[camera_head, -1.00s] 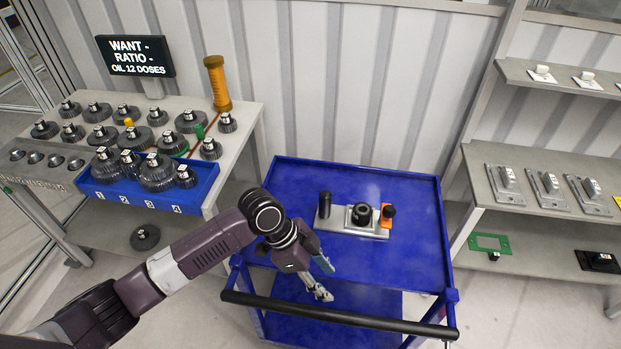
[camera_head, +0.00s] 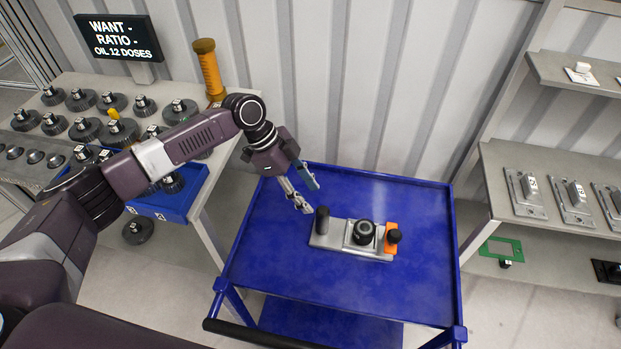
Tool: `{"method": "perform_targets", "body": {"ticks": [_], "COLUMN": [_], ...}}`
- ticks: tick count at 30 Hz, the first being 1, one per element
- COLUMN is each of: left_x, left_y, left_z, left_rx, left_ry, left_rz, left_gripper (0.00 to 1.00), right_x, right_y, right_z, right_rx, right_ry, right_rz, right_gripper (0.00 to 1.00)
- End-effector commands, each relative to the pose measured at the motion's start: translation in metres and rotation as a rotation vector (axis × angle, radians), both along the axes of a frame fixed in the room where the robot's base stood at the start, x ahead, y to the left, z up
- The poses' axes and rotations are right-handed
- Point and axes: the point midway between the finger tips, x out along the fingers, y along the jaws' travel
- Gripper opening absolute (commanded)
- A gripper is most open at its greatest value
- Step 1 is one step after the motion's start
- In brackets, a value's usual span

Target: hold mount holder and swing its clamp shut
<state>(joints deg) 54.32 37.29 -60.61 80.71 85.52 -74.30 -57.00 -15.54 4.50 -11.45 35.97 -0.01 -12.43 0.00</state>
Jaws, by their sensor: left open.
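The mount holder (camera_head: 330,240) is a light grey plate lying on the blue cart (camera_head: 400,290). A black upright post (camera_head: 322,218) stands at its left end. A round black part (camera_head: 362,232) sits in a square frame at its middle. An orange piece with a black knob (camera_head: 392,238), possibly the clamp, is at its right end. My left gripper (camera_head: 304,196) is open and empty, just above and to the left of the black post. It appears apart from the post, though the exact gap is hard to tell. My right gripper is not in view.
A bench with several dark gears and a blue bin (camera_head: 180,203) stands at the left, with an orange cylinder (camera_head: 208,70) behind. The cart's front half is clear.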

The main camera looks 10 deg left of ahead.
Motion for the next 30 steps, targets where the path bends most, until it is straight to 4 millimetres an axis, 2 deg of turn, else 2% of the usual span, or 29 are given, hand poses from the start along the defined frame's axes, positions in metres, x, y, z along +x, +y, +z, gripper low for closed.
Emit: {"method": "perform_targets", "body": {"ticks": [4, 9, 12, 16, 19, 23, 27, 30], "left_x": [0.0, -0.001, -0.001, -0.001, -0.001, -0.001, -0.001, -0.001], "left_y": [-0.005, -0.016, -0.025, -0.037, -0.042, -0.044, -0.044, -0.044], "left_z": [-0.012, -0.037, -0.054, -0.072, -0.08, -0.081, -0.08, -0.08], "left_rx": [0.0, 0.001, 0.001, -0.002, -0.001, 0.0, 0.0, 0.0], "left_ry": [0.001, 0.001, 0.002, 0.002, 0.001, 0.0, 0.0, 0.0], "left_rz": [-0.002, 0.0, -0.001, -0.001, 0.0, 0.0, 0.0, 0.0], "left_gripper": [0.43, 0.43, 0.43, 0.43, 0.43, 0.43, 0.43, 0.34], "right_x": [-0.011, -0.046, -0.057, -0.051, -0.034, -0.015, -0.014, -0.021], "right_y": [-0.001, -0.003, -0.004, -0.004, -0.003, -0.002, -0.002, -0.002], "right_z": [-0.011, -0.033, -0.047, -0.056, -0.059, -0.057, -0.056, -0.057], "right_rx": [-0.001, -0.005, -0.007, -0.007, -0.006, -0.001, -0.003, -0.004], "right_ry": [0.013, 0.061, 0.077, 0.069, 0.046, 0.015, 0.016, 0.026], "right_rz": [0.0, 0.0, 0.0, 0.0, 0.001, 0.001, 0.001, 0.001], "right_gripper": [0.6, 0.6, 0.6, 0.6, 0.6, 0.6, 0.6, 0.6]}}
